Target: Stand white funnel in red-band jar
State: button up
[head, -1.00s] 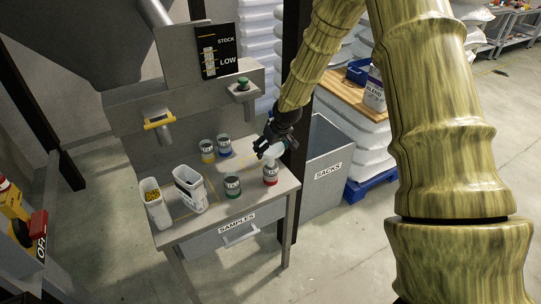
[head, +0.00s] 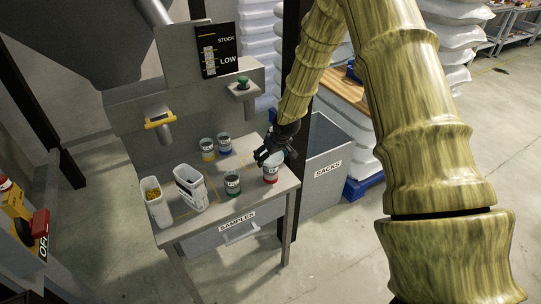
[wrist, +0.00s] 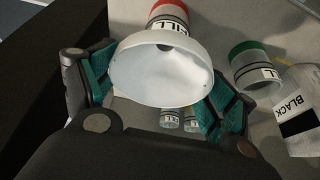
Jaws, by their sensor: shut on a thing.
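The white funnel (wrist: 160,75) is between the teal finger pads of my gripper (wrist: 158,95), with its wide mouth facing the wrist camera. In the head view my gripper (head: 273,154) is shut on the funnel, right at the top of the red-band jar (head: 271,174). The jar stands upright near the table's right edge. In the wrist view the red-band jar (wrist: 171,14) shows behind the funnel, which covers its mouth. The spout is hidden, so I cannot tell whether it is inside the jar.
A green-band jar (head: 232,184) stands left of the red-band jar. Yellow-band (head: 207,150) and blue-band (head: 224,144) jars stand farther back. Two white containers (head: 157,203) (head: 190,190) are at the table's left. A dark post (head: 300,150) rises close beside the gripper.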

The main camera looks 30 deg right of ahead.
jog(key=o, duration=0.8)
jog(key=shift+r, duration=0.4)
jog(key=b+v, duration=0.2)
jog(key=v, duration=1)
jog(key=s+a+f+g, duration=0.1)
jog(key=s+a+f, duration=0.3)
jog(key=f, duration=0.3)
jog(key=s+a+f+g, duration=0.1)
jog(key=s+a+f, duration=0.35)
jog(key=f, duration=0.35)
jog(key=s+a+f+g, duration=0.1)
jog(key=s+a+f, duration=0.1)
jog(key=s+f, duration=0.4)
jog(key=s+a+f+g, duration=0.1)
jog(key=s+a+f, duration=0.2)
jog(key=s, duration=1.3)
jog(key=s+a+f, duration=0.3)
jog(key=s+f, duration=0.6)
jog(key=s, duration=0.2)
jog(key=shift+s+m+g, duration=0.4)
jog(key=shift+f, duration=0.15)
